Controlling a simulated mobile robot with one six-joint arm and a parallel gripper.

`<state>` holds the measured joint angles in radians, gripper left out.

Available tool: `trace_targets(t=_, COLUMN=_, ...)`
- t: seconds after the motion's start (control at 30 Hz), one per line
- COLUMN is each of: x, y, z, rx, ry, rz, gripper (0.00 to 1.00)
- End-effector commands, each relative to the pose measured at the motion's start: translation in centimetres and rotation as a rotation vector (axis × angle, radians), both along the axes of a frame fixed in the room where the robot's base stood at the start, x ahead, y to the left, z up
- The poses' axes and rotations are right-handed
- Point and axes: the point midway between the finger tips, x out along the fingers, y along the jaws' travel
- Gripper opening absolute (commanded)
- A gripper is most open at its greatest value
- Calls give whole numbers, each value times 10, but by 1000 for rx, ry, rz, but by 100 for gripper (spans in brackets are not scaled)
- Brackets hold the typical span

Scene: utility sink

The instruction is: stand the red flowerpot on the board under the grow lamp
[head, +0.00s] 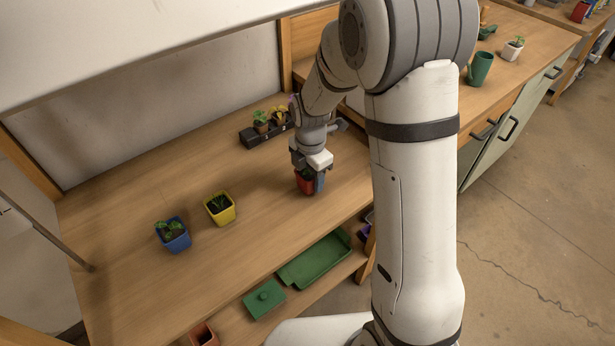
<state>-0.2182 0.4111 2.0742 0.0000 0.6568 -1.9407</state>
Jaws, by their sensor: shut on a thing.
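The red flowerpot (304,185) is at the right part of the wooden bench top, with a little green showing at its rim. My gripper (312,172) points down over it and is shut on it, hiding much of its top. A grey-blue piece shows right beside the pot; I cannot tell whether it is a finger or another thing. Whether the pot's base touches the wood is not clear. A large white panel (130,40) spans the upper left; I cannot tell if it is the grow lamp. I cannot make out a separate board.
A blue pot (174,236) and a yellow pot (220,209) with plants stand left of my gripper. A dark tray (250,138) with small plants is behind it. A green tray (315,262) and green lid (264,299) lie on the lower shelf.

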Motion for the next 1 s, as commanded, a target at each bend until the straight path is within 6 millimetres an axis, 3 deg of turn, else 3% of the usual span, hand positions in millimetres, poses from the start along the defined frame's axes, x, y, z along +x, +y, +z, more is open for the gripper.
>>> trace_targets(t=0.4, x=0, y=1, z=-12, rx=1, ry=-1, rz=1, gripper=29)
trace_targets(t=0.43, x=0, y=1, z=-12, rx=1, ry=-1, rz=1, gripper=55)
trace_targets(t=0.6, x=0, y=1, z=-11, rx=0, ry=0, rz=1, gripper=68)
trace_targets(t=0.7, x=0, y=1, z=-11, rx=0, ry=0, rz=1, gripper=76)
trace_targets(t=1.0, x=0, y=1, z=-6, rx=1, ry=-1, rz=2, gripper=76)
